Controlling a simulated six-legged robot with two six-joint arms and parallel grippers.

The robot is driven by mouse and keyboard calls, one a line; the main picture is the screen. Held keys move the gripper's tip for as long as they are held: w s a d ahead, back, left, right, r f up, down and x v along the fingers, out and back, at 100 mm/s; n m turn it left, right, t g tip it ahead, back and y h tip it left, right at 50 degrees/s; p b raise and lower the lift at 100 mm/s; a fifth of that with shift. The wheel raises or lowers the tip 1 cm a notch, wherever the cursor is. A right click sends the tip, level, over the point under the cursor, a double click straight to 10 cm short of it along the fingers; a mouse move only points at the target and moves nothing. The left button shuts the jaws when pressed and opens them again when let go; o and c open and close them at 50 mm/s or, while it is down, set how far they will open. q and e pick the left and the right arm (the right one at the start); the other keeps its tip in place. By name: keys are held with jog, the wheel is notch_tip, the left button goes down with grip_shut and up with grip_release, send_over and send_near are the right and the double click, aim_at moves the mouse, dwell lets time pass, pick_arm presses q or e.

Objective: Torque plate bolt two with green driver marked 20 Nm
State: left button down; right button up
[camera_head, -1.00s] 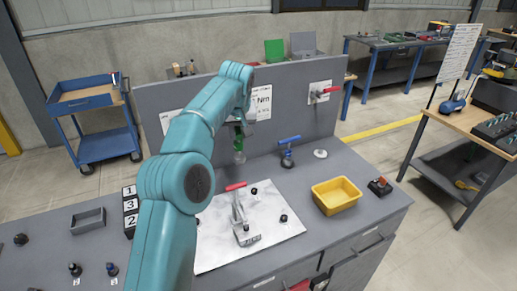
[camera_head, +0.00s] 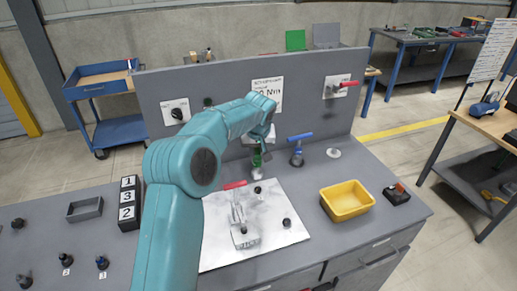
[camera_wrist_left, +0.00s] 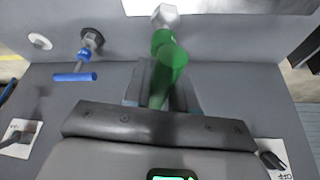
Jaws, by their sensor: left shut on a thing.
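My left gripper (camera_head: 264,143) is shut on the green driver (camera_head: 258,157), below the sign on the back panel. In the left wrist view the green driver (camera_wrist_left: 168,62) stands out between the fingers, with a grey hexagonal end. In the head view its pale lower end is close to the far edge of the white plate (camera_head: 285,240), near a dark bolt (camera_head: 257,189); I cannot tell whether they touch. Other dark bolts (camera_head: 286,222) (camera_head: 243,230) are on the plate, their numbers unreadable. The driver's marking is not readable. My right gripper is out of view.
A red-handled clamp (camera_head: 236,186) lies across the plate. A blue T-handled tool (camera_head: 298,148) stands right of the driver, also seen in the left wrist view (camera_wrist_left: 75,77). A yellow bin (camera_head: 346,201) is at right. Numbered blocks (camera_head: 129,203) stand at left.

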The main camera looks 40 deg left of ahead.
aim_at(258, 171)
pick_arm(q)
jog(key=shift+w+d, duration=0.1)
jog(key=shift+d, duration=0.1)
jog(key=shift+d+f+b, duration=0.1)
jog(key=shift+b, duration=0.25)
jog(key=shift+s+a+f+b, duration=0.1)
jog(key=shift+f+b, duration=0.3)
jog(key=shift+f, duration=0.1)
jog(key=shift+s+a+f+b, duration=0.1)
jog(key=shift+f+b, duration=0.3)
jog(key=shift+f, duration=0.05)
notch_tip(258, 171, down, 2)
jog(key=shift+w+d+f+b, duration=0.1)
jog(key=shift+w+d+b, duration=0.05)
jog(key=shift+b, duration=0.75)
jog(key=shift+f+b, duration=0.5)
jog(key=shift+f, duration=0.05)
jog(key=shift+f+b, duration=0.85)
jog(key=shift+f, duration=0.05)
